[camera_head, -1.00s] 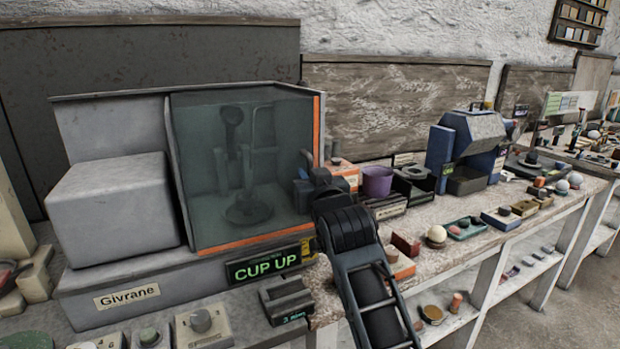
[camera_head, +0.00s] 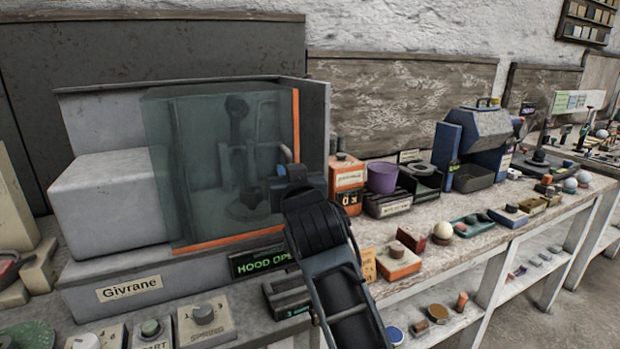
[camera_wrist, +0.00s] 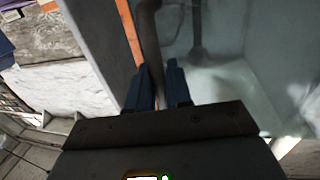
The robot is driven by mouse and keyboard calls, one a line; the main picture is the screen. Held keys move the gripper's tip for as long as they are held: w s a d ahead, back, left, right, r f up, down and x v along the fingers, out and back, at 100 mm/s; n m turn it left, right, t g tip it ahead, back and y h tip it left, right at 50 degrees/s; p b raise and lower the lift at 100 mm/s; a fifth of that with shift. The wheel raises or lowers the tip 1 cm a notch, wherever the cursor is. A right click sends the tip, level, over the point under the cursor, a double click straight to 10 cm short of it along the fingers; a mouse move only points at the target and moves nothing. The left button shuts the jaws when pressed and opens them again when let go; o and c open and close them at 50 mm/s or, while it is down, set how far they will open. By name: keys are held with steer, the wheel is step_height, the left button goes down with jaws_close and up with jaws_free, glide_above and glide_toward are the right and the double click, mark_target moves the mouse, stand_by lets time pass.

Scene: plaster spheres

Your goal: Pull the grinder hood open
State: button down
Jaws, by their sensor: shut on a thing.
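The grinder hood (camera_head: 160,175) is a clear greenish box with orange edging on the grey machine marked Givrane. It stands slid to the left, overlapping the pale grey block, with a gap between its orange right edge and the machine's right wall. My gripper (camera_head: 284,168) is at that right edge, its blue fingers partly hidden by my wrist. In the wrist view my gripper (camera_wrist: 160,80) is shut on a dark upright bar, the hood handle (camera_wrist: 149,40), beside the orange strip. The display (camera_head: 262,262) shows green text starting "HOOD OP", partly covered by my arm.
Knobs and a start button (camera_head: 151,329) sit in front of the machine. An orange box (camera_head: 347,178), a purple cup (camera_head: 382,178) and a blue-grey machine (camera_head: 475,135) stand to the right. Small blocks and balls crowd the bench there.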

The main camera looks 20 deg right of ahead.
mark_target(210, 180)
steer(key=a+b, duration=0.6)
steer(key=a, duration=0.9)
steer(key=shift+a, duration=0.2)
steer(key=c, duration=1.2)
jaws_free()
steer(key=shift+c, duration=0.2)
steer(key=s+a, duration=0.1)
steer(key=s, duration=0.6)
steer(key=shift+s+a+b, duration=0.2)
steer(key=shift+s+b, duration=0.1)
steer(key=shift+s, duration=0.05)
